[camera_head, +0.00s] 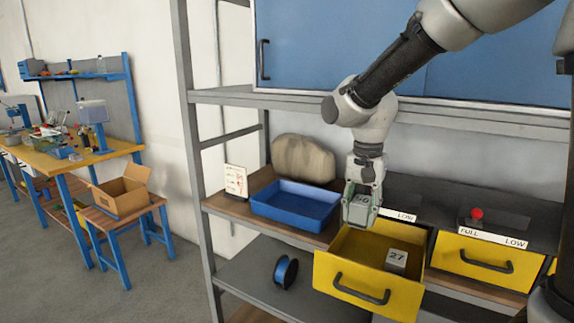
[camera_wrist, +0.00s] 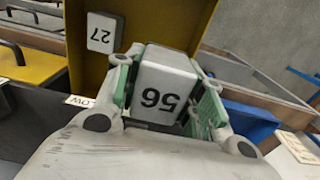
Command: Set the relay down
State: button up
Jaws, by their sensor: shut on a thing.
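My gripper (camera_head: 361,205) is shut on a grey block-shaped relay (camera_wrist: 165,84) marked 56. In the wrist view the relay sits between the two green-padded fingers. In the head view the relay is held above the back left part of an open yellow drawer (camera_head: 352,283), and the fingers partly hide it. A second grey relay (camera_head: 397,260) marked 27 lies inside the drawer at its right side. It also shows in the wrist view (camera_wrist: 103,33). The rest of the visible drawer floor is bare.
A blue tray (camera_head: 296,205) stands on the shelf left of the drawer and looks empty. A shut yellow drawer (camera_head: 481,262) with a red knob above it is at the right. A blue spool (camera_head: 286,271) lies on the lower shelf. A grey shelf post (camera_head: 190,150) stands at the left.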

aim_at(362, 200)
jog(key=shift+f, duration=0.85)
notch_tip(362, 200, up, 6)
jog(key=shift+r, duration=0.2)
jog(key=shift+f, duration=3.6)
